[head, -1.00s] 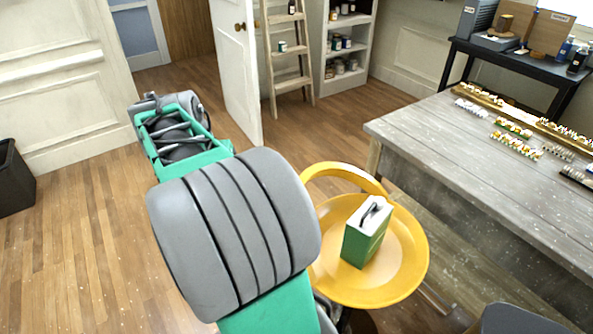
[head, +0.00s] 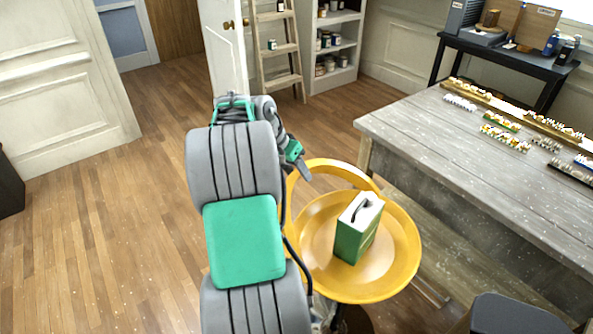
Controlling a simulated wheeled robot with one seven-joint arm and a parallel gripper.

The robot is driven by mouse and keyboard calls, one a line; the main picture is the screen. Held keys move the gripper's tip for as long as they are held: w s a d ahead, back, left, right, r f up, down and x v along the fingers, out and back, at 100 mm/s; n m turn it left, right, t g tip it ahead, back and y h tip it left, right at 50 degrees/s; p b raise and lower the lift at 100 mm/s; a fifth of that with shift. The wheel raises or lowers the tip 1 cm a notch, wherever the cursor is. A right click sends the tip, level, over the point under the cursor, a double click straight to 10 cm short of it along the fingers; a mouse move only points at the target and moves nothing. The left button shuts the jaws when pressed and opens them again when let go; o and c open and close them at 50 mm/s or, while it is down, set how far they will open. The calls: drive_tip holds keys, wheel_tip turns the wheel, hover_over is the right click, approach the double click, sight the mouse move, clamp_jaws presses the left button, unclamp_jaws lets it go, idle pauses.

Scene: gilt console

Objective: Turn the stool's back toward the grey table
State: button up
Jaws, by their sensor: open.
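The yellow stool (head: 401,262) stands left of the grey table (head: 450,165), close to its near-left side. Its round seat faces up. Its curved back (head: 340,166) rises at the far side of the seat, toward the upper left in the head view. A green and white box (head: 350,240) with a dark handle stands on the seat. My gripper (head: 301,162) is at the end of my arm, just left of the stool's back and near its left end. It is open; the gap to the back is hard to judge.
A dark grey rounded object (head: 510,314) stands at the bottom right, near the table. A ladder (head: 277,50), a shelf (head: 333,45) and an open white door (head: 226,45) are at the back. Wooden floor left of my arm is clear.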

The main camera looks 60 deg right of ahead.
drive_tip(key=shift+c, duration=0.3)
clamp_jaws()
idle(1.0)
